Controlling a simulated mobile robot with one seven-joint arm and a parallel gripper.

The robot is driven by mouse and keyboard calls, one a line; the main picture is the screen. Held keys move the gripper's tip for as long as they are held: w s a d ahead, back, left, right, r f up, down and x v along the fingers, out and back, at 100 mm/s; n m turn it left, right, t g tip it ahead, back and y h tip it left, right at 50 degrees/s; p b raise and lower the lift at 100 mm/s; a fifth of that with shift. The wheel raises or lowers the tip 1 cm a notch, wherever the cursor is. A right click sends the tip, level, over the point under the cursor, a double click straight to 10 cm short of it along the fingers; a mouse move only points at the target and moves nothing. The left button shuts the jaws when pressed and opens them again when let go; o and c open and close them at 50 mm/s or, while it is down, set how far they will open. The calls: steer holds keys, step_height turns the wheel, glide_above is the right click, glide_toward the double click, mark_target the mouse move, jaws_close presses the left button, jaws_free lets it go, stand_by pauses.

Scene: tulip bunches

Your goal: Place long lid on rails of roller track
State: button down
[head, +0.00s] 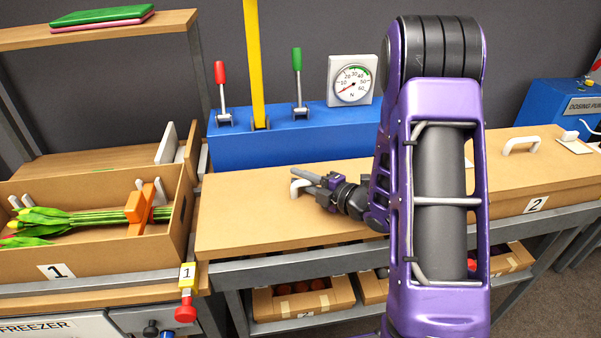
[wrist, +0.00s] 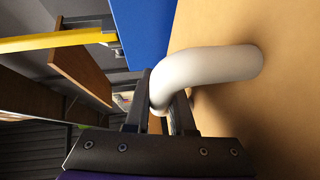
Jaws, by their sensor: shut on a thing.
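My gripper (head: 311,180) is shut on the handle; the wrist view shows the dark fingers (wrist: 162,105) on either side of the white handle (wrist: 215,72). The lid's tan face (wrist: 285,100) also shows there.
Box 1 (head: 98,264), holding tulips (head: 80,218), stands left of the lid. The blue console (head: 280,133) with levers, yellow post (head: 255,60) and gauge (head: 353,82) is behind it. Box 2 (head: 510,212) is at the right. Cartons (head: 300,301) sit below.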

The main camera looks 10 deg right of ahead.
steer(key=shift+f, duration=0.4)
steer(key=shift+f+b, duration=0.6)
steer(key=shift+b, duration=0.25)
steer(key=c, duration=0.7)
jaws_free()
